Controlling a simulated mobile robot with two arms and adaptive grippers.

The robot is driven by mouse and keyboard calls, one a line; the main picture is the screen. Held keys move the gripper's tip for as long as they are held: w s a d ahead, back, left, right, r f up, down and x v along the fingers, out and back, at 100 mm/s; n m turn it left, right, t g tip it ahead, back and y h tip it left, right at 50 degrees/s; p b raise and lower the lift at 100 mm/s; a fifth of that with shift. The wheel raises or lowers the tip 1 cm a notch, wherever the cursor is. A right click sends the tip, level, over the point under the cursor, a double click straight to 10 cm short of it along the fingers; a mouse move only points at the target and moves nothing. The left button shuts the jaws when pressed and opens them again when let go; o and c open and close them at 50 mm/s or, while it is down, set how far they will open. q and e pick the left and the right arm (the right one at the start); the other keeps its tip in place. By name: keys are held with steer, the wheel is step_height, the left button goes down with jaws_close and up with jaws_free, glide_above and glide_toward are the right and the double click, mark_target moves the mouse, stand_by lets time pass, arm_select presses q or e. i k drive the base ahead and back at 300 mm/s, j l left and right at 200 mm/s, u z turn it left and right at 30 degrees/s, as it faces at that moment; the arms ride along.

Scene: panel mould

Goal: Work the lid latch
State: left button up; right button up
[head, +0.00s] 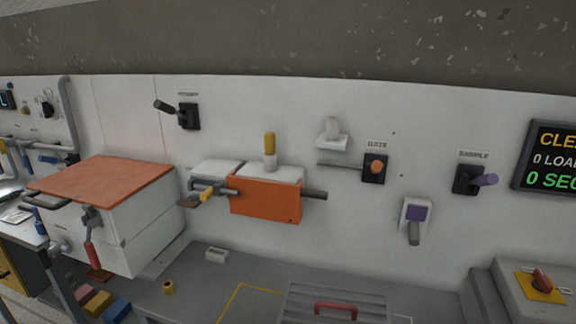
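A white box (140,235) with an orange lid (103,179) stands at the left. The lid lies flat on the box and looks shut. A latch with a grey bracket (92,218) and a red handle (91,256) is on the box's front face; the handle hangs downward. Whether the latch is engaged is too small to tell. A dark bar handle (46,203) sticks out at the lid's front left edge. Neither of my grippers shows in the head view.
An orange-fronted unit (265,198) with a yellow-topped post (270,145) sits on the wall right of the box. Levers (188,115) (470,180) and a purple-faced switch (416,213) are also on the wall. Coloured blocks (97,302) lie below the box. A slatted cover with a red handle (336,306) is in front.

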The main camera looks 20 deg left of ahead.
mark_target(89, 247)
steer(key=u, duration=1.95)
